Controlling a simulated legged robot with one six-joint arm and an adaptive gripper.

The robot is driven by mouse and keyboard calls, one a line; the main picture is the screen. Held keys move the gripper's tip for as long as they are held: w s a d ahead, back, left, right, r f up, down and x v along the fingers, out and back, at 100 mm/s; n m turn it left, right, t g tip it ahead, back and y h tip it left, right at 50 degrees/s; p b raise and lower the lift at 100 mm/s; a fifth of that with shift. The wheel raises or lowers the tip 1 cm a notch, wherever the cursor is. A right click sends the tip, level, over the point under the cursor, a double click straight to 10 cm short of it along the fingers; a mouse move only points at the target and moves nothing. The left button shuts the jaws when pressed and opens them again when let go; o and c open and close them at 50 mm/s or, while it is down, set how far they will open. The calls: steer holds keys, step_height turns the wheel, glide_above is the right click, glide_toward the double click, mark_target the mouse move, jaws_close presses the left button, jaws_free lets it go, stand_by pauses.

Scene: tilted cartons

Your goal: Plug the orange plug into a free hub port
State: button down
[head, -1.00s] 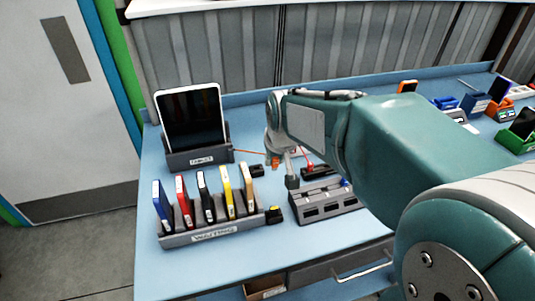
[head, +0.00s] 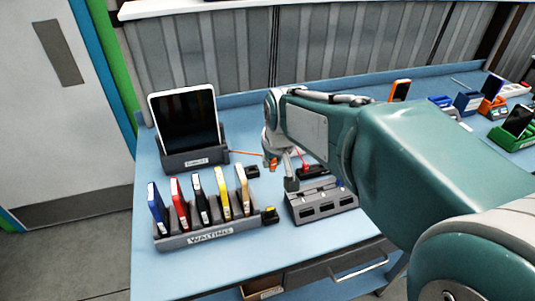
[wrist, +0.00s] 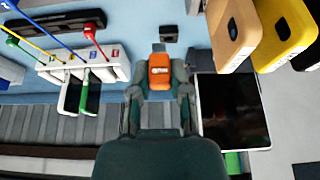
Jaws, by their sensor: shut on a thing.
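My gripper (wrist: 159,88) is shut on the orange plug (wrist: 159,72), which sits between its fingertips in the wrist view. In the head view my gripper (head: 273,155) points down over the table, with a small bit of the orange plug (head: 273,163) at its tip. A thin orange cable (head: 245,153) runs left from it toward the tablet stand. The grey hub (head: 322,206) lies to the right and nearer the front, apart from the plug. Dark slots show along its front. A grey upright piece stands at its left end and a blue piece at its right; my arm hides part behind.
A tablet (head: 185,118) stands in its dock at the left back. A WAITING rack (head: 208,234) with several upright coloured devices is in front of it. A small black block (head: 252,171) and a red plug (head: 304,166) lie near my gripper.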

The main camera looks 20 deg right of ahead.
steer(key=shift+r, duration=0.5)
stand_by(0.3)
steer(key=shift+r, duration=1.45)
step_height(320, 180, down, 9)
stand_by(0.8)
steer(key=shift+s+d+r, duration=0.1)
steer(key=shift+s+d, duration=0.1)
steer(key=shift+d, duration=1.05)
steer(key=shift+s+d+f, duration=0.1)
steer(key=shift+s+d, duration=0.05)
steer(key=shift+d, duration=1.05)
steer(key=shift+s+d+r, duration=0.1)
steer(key=shift+s+d, duration=0.1)
steer(key=shift+d, duration=1.05)
